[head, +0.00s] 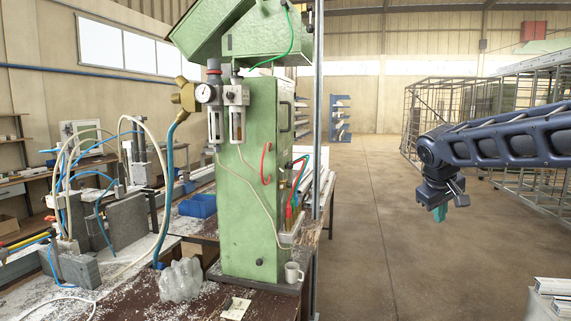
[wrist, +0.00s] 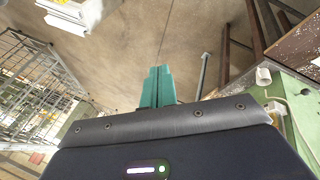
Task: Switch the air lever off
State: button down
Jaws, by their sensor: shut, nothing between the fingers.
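The air unit with a round gauge (head: 205,93) and two clear bowls is on the upper left of the green machine (head: 250,150) in the head view. A brass-coloured fitting (head: 184,95) with a blue hose sits at its left; I cannot tell which part is the air lever. My gripper (head: 440,213) hangs pointing down at the right of the head view, far from the air unit and over open floor. Its teal fingers (wrist: 157,86) are together and empty in the wrist view. The air unit is not clearly visible in the wrist view.
A white mug (head: 294,272) stands at the front right of the machine base; it also shows in the wrist view (wrist: 263,76). Wire cages (head: 440,100) stand behind my arm. The floor (head: 385,210) between machine and gripper is clear.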

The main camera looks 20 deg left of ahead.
aim_at(289, 164)
jog(key=w+a+r+n+t+h, duration=0.1)
jog(key=w+a+r+n+t, duration=0.25)
jog(key=a, duration=0.85)
jog(key=w+a+r+n+t, duration=0.1)
jog(key=w+a+r+n, duration=0.35)
jog(key=a, duration=0.75)
jog(key=a+r+n+t, duration=0.1)
jog(key=a+r+t, duration=0.1)
jog(key=a, duration=1)
jog(key=s+a+r+n+t+y, duration=0.1)
jog(key=a+r+n+t, duration=0.1)
jog(key=a, duration=1)
jog(key=shift+s+a+r, duration=0.2)
jog(key=shift+a+r, duration=0.05)
jog(key=shift+r, duration=0.05)
jog(key=x, duration=1.4)
jog(key=shift+a+f, duration=0.15)
jog(key=shift+a, duration=0.05)
